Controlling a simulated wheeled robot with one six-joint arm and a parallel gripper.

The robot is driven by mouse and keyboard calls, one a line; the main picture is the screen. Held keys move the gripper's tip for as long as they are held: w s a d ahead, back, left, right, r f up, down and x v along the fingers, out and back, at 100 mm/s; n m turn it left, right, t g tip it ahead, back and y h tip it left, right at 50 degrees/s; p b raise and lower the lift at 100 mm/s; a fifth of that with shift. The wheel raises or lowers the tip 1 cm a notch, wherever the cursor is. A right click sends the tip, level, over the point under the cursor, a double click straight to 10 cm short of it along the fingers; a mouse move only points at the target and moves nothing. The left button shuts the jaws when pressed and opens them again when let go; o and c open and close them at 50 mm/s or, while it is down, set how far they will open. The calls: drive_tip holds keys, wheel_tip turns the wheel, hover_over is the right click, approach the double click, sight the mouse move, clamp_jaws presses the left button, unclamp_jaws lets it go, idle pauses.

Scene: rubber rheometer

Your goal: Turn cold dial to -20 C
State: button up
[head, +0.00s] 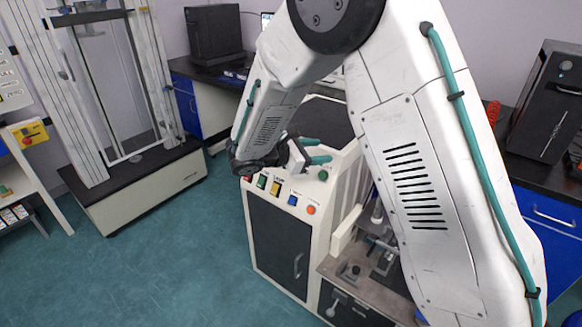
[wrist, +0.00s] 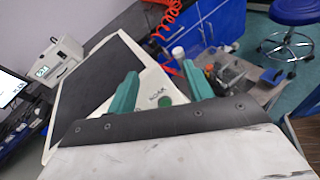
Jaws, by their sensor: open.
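I cannot make out a cold dial in either view. My gripper (head: 319,151) is open and empty, above the top of a white cabinet (head: 322,225) with a dark top panel. In the wrist view its two teal fingers (wrist: 162,88) stand apart, and a round green button (wrist: 166,100) with a small label shows between them. I cannot tell whether the fingers touch anything. A row of coloured buttons (head: 275,188) runs along the cabinet's front edge, partly behind my wrist. A small white unit with a green digital readout (wrist: 42,71) stands beyond the cabinet in the wrist view.
A tall test frame (head: 125,180) stands at left. A dark computer tower (head: 214,34) is on the back bench, and another dark box (head: 550,105) is at right. A coiled red hose (wrist: 172,18) and a metal fixture (head: 378,255) are beside the cabinet. Floor at front left is clear.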

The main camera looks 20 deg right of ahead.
drive_tip(key=w+a+f+n+t, duration=0.75)
drive_tip(key=a+f, duration=0.25)
drive_tip(key=f, duration=0.3)
drive_tip(key=shift+n, duration=0.45)
drive_tip(key=x, duration=0.8)
drive_tip(key=shift+d, duration=0.1)
drive_tip(key=c, duration=1)
